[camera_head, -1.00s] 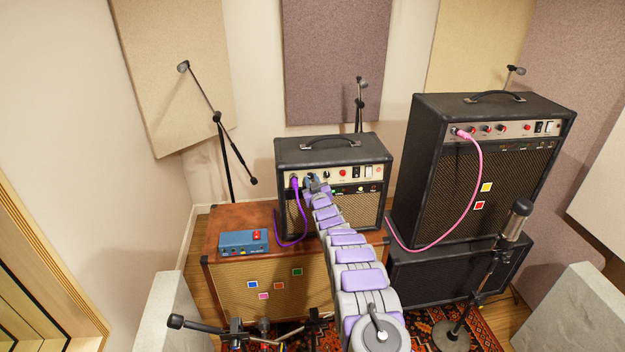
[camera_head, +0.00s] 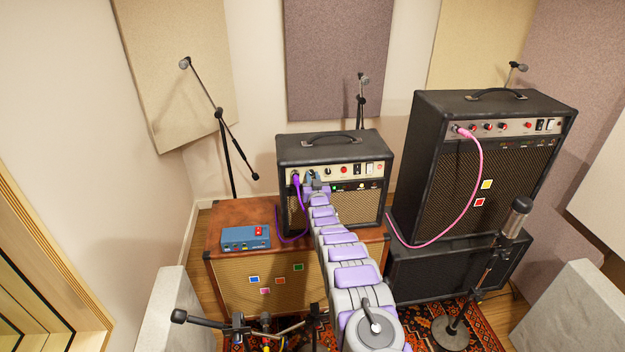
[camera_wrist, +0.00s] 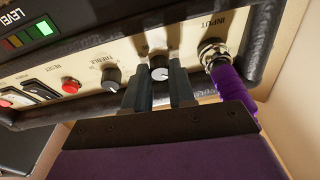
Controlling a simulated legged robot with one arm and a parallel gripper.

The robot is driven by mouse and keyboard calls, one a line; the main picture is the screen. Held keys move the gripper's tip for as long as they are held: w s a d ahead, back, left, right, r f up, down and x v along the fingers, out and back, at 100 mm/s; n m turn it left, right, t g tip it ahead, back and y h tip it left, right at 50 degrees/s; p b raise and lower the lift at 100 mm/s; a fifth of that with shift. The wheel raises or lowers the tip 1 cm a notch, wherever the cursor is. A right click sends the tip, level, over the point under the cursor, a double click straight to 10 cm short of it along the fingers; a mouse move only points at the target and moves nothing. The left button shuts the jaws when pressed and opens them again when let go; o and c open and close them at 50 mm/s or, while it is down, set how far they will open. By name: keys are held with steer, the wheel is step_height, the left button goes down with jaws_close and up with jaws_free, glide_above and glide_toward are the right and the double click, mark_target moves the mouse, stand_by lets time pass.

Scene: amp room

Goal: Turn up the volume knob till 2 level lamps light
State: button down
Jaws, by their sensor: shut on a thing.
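The small black amp (camera_head: 330,150) stands on the brown cabinet, with a cream control panel across its front. In the wrist view the panel appears upside down. A knob with a pale cap (camera_wrist: 160,73) sits between the treble knob (camera_wrist: 112,77) and the input jack (camera_wrist: 212,52); its label is hidden. My gripper (camera_wrist: 160,84) is shut on this knob, one finger on each side. It also reaches the panel in the head view (camera_head: 312,180). Beside LEVEL, a green lamp (camera_wrist: 39,28) is bright; the yellowish and red lamps beside it look dim.
A purple cable (camera_wrist: 232,82) is plugged in right beside my fingers. A blue pedal box (camera_head: 245,238) lies on the brown cabinet (camera_head: 222,278). A taller amp (camera_head: 490,165) with a pink cable stands at the right. Microphone stands (camera_head: 222,125) surround the area.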

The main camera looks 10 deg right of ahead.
mark_target(312, 174)
steer(key=shift+f, duration=0.2)
steer(key=c, duration=1.3)
jaws_free()
steer(key=shift+o, duration=0.4)
steer(key=shift+r, duration=0.1)
steer(key=shift+s, duration=0.15)
steer(key=shift+s+p, duration=0.3)
steer(key=shift+s, duration=1.1)
steer(key=s+f+p, duration=0.1)
steer(key=s+p, duration=0.1)
steer(key=s, duration=1.2)
steer(key=shift+s+f, duration=0.15)
steer(key=shift+f, duration=0.05)
